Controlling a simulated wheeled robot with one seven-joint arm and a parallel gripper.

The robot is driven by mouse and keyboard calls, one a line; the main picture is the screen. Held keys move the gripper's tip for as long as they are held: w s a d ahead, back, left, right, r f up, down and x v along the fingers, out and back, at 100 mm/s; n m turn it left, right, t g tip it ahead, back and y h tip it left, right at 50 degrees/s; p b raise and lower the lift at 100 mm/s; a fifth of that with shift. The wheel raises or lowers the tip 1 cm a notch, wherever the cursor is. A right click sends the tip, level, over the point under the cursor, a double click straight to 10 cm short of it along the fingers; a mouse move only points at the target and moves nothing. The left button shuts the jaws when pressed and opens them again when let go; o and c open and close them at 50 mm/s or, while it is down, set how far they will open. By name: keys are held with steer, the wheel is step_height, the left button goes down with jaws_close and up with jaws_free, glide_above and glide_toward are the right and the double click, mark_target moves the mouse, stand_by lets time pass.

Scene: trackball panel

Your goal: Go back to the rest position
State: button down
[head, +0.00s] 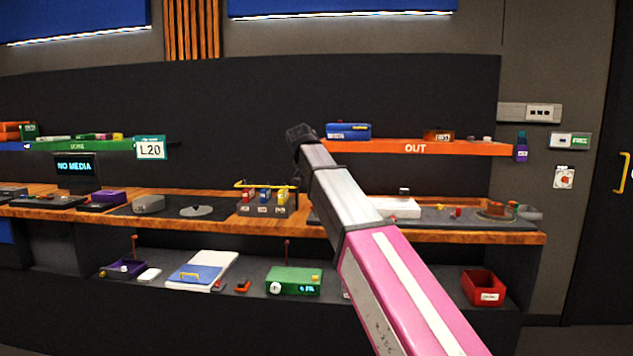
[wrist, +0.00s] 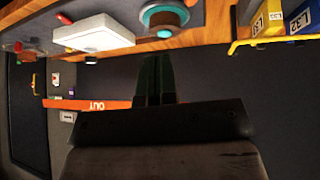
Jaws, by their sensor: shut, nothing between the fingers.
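My arm, pink and grey, rises from the lower right in the head view and ends at my dark gripper (head: 299,133), raised in front of the black back wall, left of the orange OUT shelf (head: 450,148). The wrist view appears upside down. There my gripper (wrist: 155,60) shows two dark fingers together, with nothing between them. They look clear of the wooden counter (wrist: 140,48).
A rack with a yellow rail (head: 265,205) holds several coloured blocks left of my arm. A white box (head: 400,207) stands right of it. The lower shelf holds a green box (head: 294,280) and a red bin (head: 484,288). The wall around my gripper is bare.

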steer(key=s+d+f+n+g, duration=0.15)
steer(key=d+f, duration=0.35)
steer(key=f, duration=0.5)
steer(key=s+d+f+g, duration=0.15)
steer(key=d+f, duration=0.35)
steer(key=f, duration=0.5)
steer(key=s+d+f, duration=0.3)
steer(key=d+f, duration=0.2)
steer(key=f, duration=0.5)
steer(key=s+d+f+g, duration=0.1)
steer(key=s+d+f, duration=0.3)
steer(key=s+f, duration=0.2)
steer(key=s+d+f+g+y, duration=0.1)
steer(key=s+d+f, duration=0.4)
steer(key=s+f, duration=0.2)
steer(key=s+d+f+g+y, duration=0.1)
steer(key=s+d+f, duration=0.3)
steer(key=f, duration=0.6)
steer(key=shift+s+d+f+n+g, duration=0.2)
steer(key=shift+s+n+g, duration=0.2)
steer(key=shift+s, duration=0.75)
